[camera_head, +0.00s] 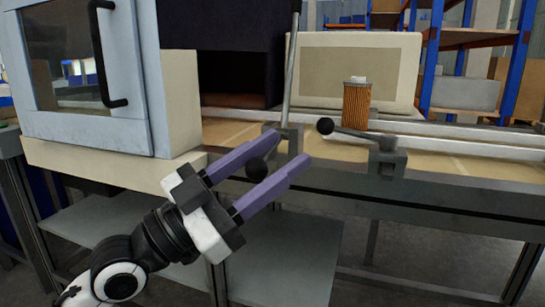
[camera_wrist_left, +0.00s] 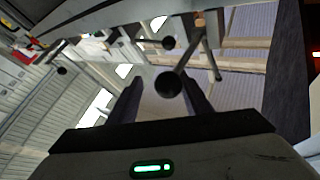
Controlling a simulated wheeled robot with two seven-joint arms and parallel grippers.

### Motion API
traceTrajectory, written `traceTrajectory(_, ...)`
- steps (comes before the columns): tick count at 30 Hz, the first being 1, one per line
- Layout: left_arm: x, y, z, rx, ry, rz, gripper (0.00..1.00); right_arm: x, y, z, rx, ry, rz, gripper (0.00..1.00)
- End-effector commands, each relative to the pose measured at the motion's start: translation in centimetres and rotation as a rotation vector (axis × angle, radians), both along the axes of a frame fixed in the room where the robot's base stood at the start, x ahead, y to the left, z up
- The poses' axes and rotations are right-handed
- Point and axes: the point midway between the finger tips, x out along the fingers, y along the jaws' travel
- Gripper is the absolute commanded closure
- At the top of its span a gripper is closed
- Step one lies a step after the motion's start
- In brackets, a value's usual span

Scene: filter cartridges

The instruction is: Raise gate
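A gate assembly stands at the conveyor's near edge, with an upright grey rod (camera_head: 291,75) rising from a bracket. A black ball knob (camera_head: 256,168) shows below that bracket. My left gripper (camera_head: 287,149) has its two purple fingers spread on either side of this knob. In the left wrist view, the knob (camera_wrist_left: 168,85) sits between the fingers, with its rod running away up and right; contact is not clear. A second lever with a black ball (camera_head: 325,126) leans left from another grey bracket (camera_head: 386,157). My right gripper is not in view.
A pleated orange filter cartridge (camera_head: 356,104) stands upright on the conveyor (camera_head: 440,150), behind the second lever. A dark box-like housing (camera_head: 228,70) is behind the rod. A white cabinet with a black handle (camera_head: 105,55) stands at left. A beige box (camera_head: 352,65) stands at the back.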

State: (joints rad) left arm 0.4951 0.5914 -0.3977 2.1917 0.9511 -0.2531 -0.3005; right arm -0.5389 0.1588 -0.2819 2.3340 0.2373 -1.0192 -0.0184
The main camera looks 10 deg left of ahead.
Motion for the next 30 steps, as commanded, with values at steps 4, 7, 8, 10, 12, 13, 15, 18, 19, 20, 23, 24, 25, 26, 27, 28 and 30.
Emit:
traceTrajectory(4, 0.0, 0.1, 0.1, 0.000, -0.003, 0.002, 0.56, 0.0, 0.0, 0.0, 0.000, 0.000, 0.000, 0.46)
traceTrajectory(7, 0.1, 0.2, 0.1, 0.000, -0.003, 0.004, 0.56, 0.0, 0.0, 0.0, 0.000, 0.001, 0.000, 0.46)
traceTrajectory(8, 0.0, 0.2, 0.1, 0.001, -0.004, 0.004, 0.56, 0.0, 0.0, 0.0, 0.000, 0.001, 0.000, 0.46)
traceTrajectory(10, -0.1, 0.5, -0.1, 0.002, -0.004, 0.006, 0.56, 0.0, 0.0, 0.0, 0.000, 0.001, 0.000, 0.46)
traceTrajectory(12, -0.5, 1.0, -0.5, 0.003, -0.003, 0.008, 0.56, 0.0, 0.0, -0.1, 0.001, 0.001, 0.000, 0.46)
traceTrajectory(13, -0.7, 1.2, -0.7, 0.004, -0.002, 0.008, 0.56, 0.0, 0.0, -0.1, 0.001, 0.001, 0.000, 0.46)
traceTrajectory(15, -1.4, 1.9, -1.1, 0.007, -0.002, 0.007, 0.56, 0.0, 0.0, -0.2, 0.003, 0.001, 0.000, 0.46)
traceTrajectory(18, -2.4, 3.1, -2.0, 0.008, 0.000, 0.008, 0.56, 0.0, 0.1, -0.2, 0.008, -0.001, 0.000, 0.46)
traceTrajectory(19, -2.8, 3.4, -2.2, 0.008, 0.000, 0.007, 0.56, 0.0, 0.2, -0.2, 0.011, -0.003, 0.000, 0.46)
traceTrajectory(20, -3.1, 3.7, -2.4, 0.009, 0.000, 0.005, 0.56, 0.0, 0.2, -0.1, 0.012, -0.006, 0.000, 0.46)
traceTrajectory(23, -4.1, 4.8, -3.2, 0.008, 0.001, 0.007, 0.56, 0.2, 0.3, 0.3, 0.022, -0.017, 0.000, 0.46)
traceTrajectory(24, -4.4, 5.2, -3.3, 0.007, 0.000, 0.005, 0.56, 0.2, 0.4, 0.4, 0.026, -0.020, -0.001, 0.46)
traceTrajectory(25, -4.7, 5.4, -3.4, 0.006, 0.000, 0.003, 0.56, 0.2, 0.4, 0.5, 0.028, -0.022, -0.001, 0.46)
traceTrajectory(26, -4.9, 5.7, -3.6, 0.006, 0.001, 0.005, 0.56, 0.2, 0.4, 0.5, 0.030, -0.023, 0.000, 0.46)
traceTrajectory(27, -5.2, 6.1, -3.8, 0.005, 0.000, 0.006, 0.56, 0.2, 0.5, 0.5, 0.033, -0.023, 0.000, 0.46)
traceTrajectory(28, -5.3, 6.3, -3.9, 0.004, 0.001, 0.006, 0.56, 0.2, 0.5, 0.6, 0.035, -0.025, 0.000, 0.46)
traceTrajectory(30, -5.7, 6.6, -4.1, 0.003, 0.001, 0.004, 0.56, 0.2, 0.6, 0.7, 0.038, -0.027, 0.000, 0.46)
